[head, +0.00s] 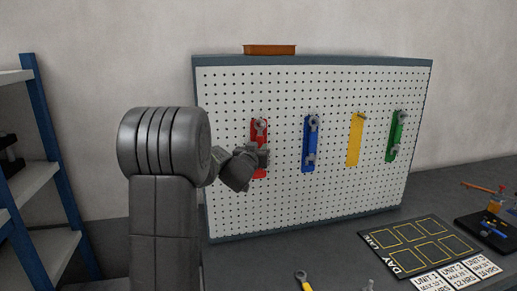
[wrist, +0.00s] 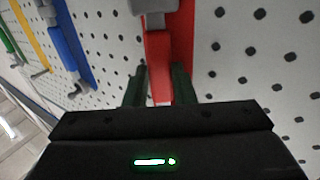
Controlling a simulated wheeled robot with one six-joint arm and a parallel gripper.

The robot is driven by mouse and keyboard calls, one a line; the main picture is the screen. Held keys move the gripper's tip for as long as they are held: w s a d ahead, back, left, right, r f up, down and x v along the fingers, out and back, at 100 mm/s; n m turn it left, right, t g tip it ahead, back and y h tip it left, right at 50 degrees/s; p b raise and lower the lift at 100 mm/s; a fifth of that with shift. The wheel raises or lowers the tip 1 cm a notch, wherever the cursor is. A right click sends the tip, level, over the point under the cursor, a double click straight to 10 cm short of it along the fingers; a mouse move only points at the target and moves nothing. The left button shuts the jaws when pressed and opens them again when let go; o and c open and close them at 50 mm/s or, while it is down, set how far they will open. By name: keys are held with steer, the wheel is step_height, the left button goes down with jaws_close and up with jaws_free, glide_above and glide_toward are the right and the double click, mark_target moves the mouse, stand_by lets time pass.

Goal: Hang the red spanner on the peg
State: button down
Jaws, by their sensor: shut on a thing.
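The red spanner (wrist: 158,54) is upright in front of the red strip (wrist: 184,42) on the pegboard. Its grey head (head: 261,124) shows near the top of that strip in the head view. My gripper (wrist: 158,84) is shut on the red handle, one dark finger on each side, close to the board. In the head view my gripper (head: 257,158) covers the lower part of the strip. The peg behind the spanner's head is hidden, so I cannot tell whether the ring is around it.
A blue strip (head: 308,158) and a green strip (head: 391,150) carry spanners to the right. The yellow strip (head: 354,147) shows a bare peg. A yellow-handled spanner (head: 303,281) lies on the bench. A black tray mat (head: 419,246) and blue shelving (head: 40,120) stand nearby.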

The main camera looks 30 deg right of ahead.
stand_by(0.4)
steer(key=c, duration=1.1)
jaws_free()
steer(key=shift+s, duration=0.1)
steer(key=b+v, duration=0.3)
steer(key=v, duration=1)
steer(key=shift+s+a, duration=0.2)
steer(key=shift+s, duration=0.15)
steer(key=p+x, duration=0.3)
steer(key=x, duration=1)
steer(key=shift+w+d, duration=0.1)
steer(key=shift+w, duration=0.3)
steer(key=shift+s+r, duration=0.1)
steer(key=shift+r, duration=0.1)
